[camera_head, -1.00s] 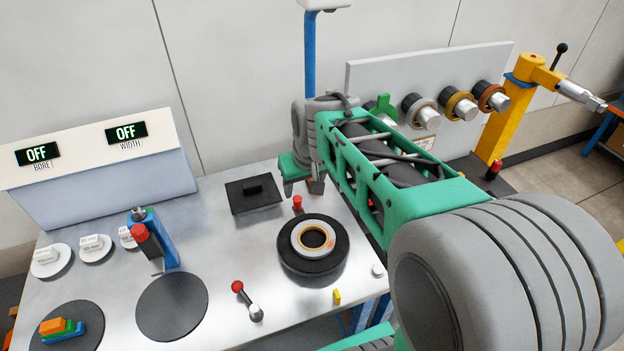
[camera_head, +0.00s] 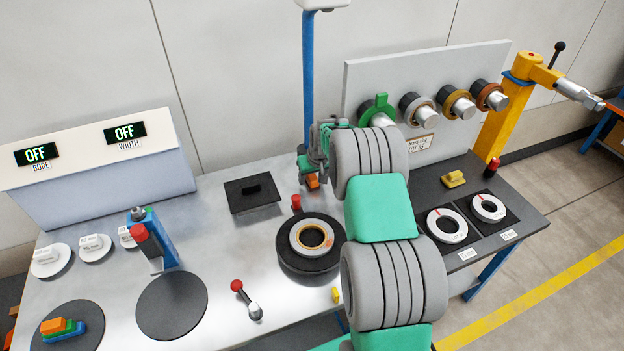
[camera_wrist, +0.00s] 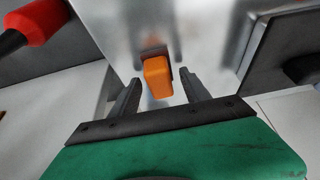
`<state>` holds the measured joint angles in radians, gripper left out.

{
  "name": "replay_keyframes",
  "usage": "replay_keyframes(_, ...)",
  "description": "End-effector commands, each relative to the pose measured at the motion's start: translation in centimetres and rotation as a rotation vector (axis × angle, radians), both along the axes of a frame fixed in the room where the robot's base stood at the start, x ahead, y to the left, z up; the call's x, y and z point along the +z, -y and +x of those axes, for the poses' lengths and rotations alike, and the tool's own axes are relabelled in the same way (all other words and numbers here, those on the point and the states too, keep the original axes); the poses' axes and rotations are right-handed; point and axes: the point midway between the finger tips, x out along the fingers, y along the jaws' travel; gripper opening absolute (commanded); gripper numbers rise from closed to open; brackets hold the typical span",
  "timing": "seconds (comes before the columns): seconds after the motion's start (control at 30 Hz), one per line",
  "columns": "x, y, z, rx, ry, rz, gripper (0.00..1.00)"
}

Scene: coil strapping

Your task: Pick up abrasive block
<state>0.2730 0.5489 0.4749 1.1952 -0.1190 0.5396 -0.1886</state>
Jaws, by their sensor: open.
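An orange block (camera_wrist: 158,82), which I take as the abrasive block, stands on the shiny metal bench in the wrist view. A darker part shows along its top and right edge. My gripper (camera_wrist: 162,74) is open, with one dark finger on each side of the block and gaps to both; I cannot tell how far above the bench they are. In the head view a small orange patch of the block (camera_head: 312,181) shows below my gripper (camera_head: 307,168), which is partly hidden by my arm.
A red-capped post (camera_head: 296,203) stands close to the gripper. A dark plate with a handle (camera_head: 252,206) lies to its left, and a black disc carrying a ring (camera_head: 294,262) is in front. A blue upright post (camera_head: 309,90) rises behind. Stacked coloured blocks (camera_head: 62,328) are far left.

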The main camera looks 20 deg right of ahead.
Motion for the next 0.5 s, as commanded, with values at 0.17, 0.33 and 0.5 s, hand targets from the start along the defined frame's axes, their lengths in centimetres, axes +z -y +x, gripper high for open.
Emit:
replay_keyframes(0.17,0.02,0.00,0.00,0.000,0.000,0.000,0.52)
replay_keyframes(0.33,0.04,-0.01,-0.02,0.000,0.000,0.000,0.38)
replay_keyframes(0.5,0.05,-0.01,-0.02,0.000,0.000,0.000,0.24)
